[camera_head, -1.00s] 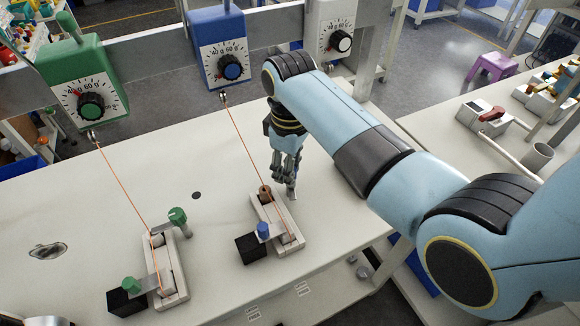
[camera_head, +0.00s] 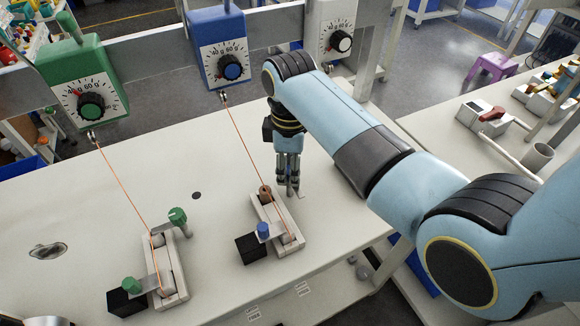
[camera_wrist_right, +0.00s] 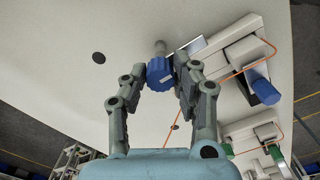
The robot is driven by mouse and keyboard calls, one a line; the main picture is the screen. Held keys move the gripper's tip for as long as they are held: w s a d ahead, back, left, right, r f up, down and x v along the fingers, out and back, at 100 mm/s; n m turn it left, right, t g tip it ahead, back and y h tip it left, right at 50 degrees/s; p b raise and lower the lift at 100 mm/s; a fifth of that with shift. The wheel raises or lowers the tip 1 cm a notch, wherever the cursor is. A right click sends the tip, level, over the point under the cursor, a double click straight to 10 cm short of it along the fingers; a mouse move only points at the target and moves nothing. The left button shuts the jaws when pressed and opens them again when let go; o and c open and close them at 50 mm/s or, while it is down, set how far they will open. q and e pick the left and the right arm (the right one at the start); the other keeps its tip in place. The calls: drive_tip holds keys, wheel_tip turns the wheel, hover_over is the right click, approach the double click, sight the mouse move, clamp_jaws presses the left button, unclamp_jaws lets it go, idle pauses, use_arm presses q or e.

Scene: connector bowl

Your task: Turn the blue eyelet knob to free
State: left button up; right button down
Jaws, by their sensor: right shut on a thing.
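My right gripper (camera_head: 289,185) points down at the far end of the middle cream fixture (camera_head: 270,222). In the right wrist view its two fingers (camera_wrist_right: 158,82) are shut on a blue knob (camera_wrist_right: 160,72), with a grey stub beyond it. In the head view the fingers hide this knob. An orange cord (camera_head: 245,145) runs from the fixture to the blue dial box (camera_head: 221,45). My left gripper is not in view.
A similar fixture (camera_head: 163,270) with green knobs stands to the left, its cord running up to a green dial box (camera_head: 84,80). A black block (camera_head: 250,248) sits beside the middle fixture. The white table (camera_head: 100,195) is mostly clear elsewhere.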

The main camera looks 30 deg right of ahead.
drive_tip(key=c, duration=1)
unclamp_jaws()
drive_tip(key=shift+r, duration=0.2)
wheel_tip(320, 180, up, 12)
drive_tip(key=shift+f, duration=0.2)
